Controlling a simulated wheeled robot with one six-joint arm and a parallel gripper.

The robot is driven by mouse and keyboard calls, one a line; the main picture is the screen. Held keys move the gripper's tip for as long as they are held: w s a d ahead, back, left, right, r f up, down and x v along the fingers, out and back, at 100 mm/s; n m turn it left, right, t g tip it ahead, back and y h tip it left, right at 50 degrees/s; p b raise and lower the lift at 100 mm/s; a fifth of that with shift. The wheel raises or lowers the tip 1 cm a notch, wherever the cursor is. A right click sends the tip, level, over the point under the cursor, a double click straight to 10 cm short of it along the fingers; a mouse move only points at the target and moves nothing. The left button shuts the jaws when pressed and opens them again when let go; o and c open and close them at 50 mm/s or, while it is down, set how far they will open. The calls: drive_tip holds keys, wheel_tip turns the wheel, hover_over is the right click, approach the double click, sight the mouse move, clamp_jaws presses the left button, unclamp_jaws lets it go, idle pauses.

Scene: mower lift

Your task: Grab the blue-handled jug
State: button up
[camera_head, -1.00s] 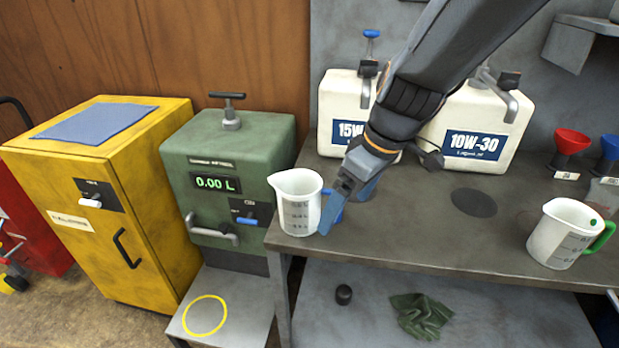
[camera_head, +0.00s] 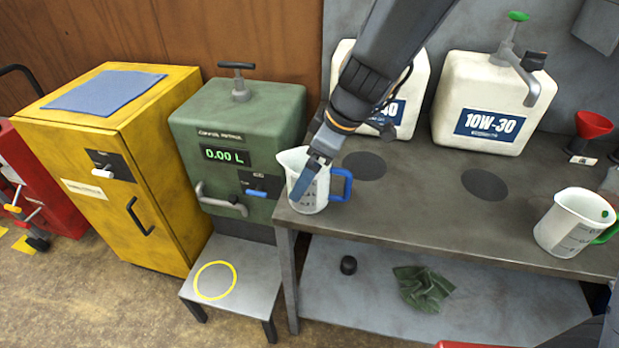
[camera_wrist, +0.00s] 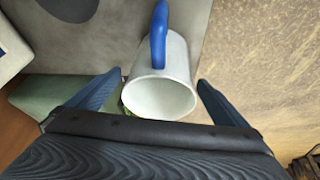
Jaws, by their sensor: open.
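The blue-handled jug (camera_head: 297,163) is a white measuring jug standing upright at the left end of the grey workbench. Its blue handle (camera_head: 342,184) points right in the head view. My gripper (camera_head: 305,190) is in front of the jug there and hides part of its body. In the wrist view, the jug (camera_wrist: 160,92) lies between the two spread blue fingers of my gripper (camera_wrist: 155,92), with its round mouth towards me and its handle at the top. The fingers are open, with a gap visible on each side of the jug.
A green-handled jug (camera_head: 567,222) stands on the bench's right side. White oil containers, one marked 10W-30 (camera_head: 487,95), stand at the back. A green fuel dispenser (camera_head: 238,135) and a yellow cabinet (camera_head: 122,190) are left. A low stand with a yellow ring (camera_head: 254,278) is below.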

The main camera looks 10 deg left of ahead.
drive_tip(key=shift+x, duration=0.75)
drive_tip(key=c, duration=1.2)
